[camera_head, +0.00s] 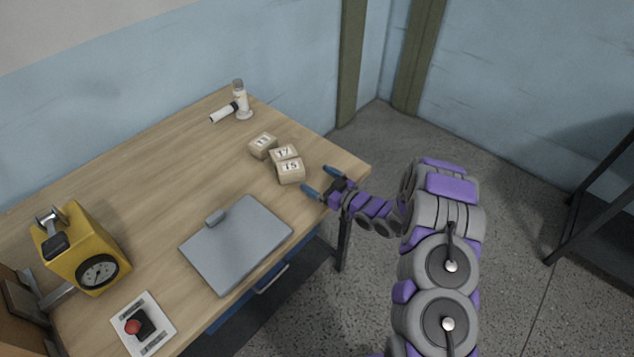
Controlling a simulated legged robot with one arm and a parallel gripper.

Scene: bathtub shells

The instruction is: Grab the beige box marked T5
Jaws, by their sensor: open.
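Three small beige boxes sit close together on the wooden table near its right end. The nearest box (291,171) has a marking that looks like "15" or "T5". Right behind it is a box (284,153) that seems to read "17". A third box (262,145), with a marking hard to read, is farther back and left. My gripper (319,181) is open and empty, with its blue fingers apart. It is just right of the nearest box, fingers pointing left, with a small gap between.
The wooden table (150,165) also holds a grey clipboard-like plate (236,245), a yellow device with a dial (80,250), a panel with a red button (142,325), and a white bottle (241,100) beside a white tube (223,113). The table's left-middle is clear.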

